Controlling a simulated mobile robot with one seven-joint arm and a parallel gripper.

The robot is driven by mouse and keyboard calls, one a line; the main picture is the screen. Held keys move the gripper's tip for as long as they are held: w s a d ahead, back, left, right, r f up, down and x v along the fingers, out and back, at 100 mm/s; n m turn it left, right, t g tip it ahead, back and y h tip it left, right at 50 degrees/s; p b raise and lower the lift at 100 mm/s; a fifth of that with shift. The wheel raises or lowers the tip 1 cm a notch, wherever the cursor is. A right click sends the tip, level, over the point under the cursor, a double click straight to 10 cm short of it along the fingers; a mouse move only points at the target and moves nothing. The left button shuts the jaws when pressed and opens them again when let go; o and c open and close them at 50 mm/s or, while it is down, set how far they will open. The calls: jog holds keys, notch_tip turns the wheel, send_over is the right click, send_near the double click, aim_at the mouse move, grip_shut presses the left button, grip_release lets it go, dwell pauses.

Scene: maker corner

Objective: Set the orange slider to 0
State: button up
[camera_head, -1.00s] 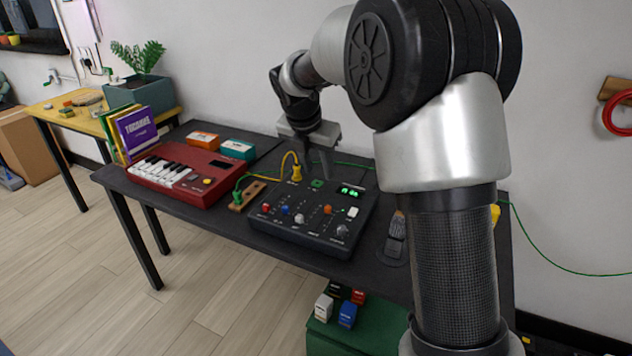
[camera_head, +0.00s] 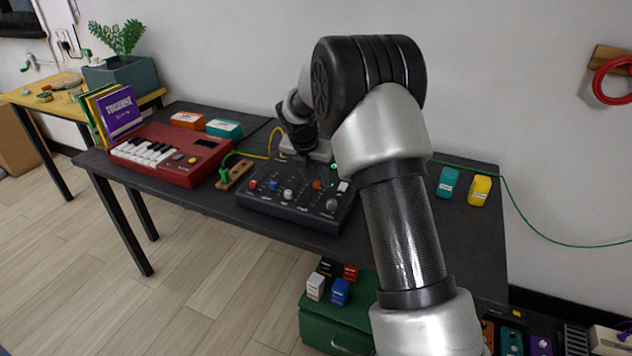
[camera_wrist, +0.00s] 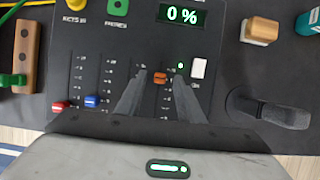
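The dark mixer panel (camera_head: 270,206) lies on the table. Its orange slider (camera_head: 317,185) is also clear in the wrist view (camera_wrist: 160,78), high in its slot; the scale numbers there are too small to read surely. My gripper (camera_wrist: 160,84) is open, one finger on each side of the orange slider, with visible gaps.
A red slider (camera_wrist: 60,106) and a blue slider (camera_wrist: 92,101) sit low, left of my fingers. A white button (camera_wrist: 198,68) and a dark microphone-like object (camera_wrist: 272,112) are on the right. A red keyboard (camera_head: 175,155) stands left of the panel.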

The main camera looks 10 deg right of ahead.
aim_at(307, 202)
jog(key=shift+w+d+f, duration=0.15)
jog(key=shift+f, duration=0.4)
grip_shut()
jog(key=s+a, duration=0.1)
jog(key=s, duration=0.1)
jog(key=s+a, duration=0.1)
jog(key=s, duration=0.1)
jog(key=s+a, duration=0.1)
jog(key=a, duration=0.1)
jog(key=shift+s+p, duration=0.4)
jog(key=shift+s+a, duration=0.15)
jog(key=shift+s, duration=0.1)
grip_release()
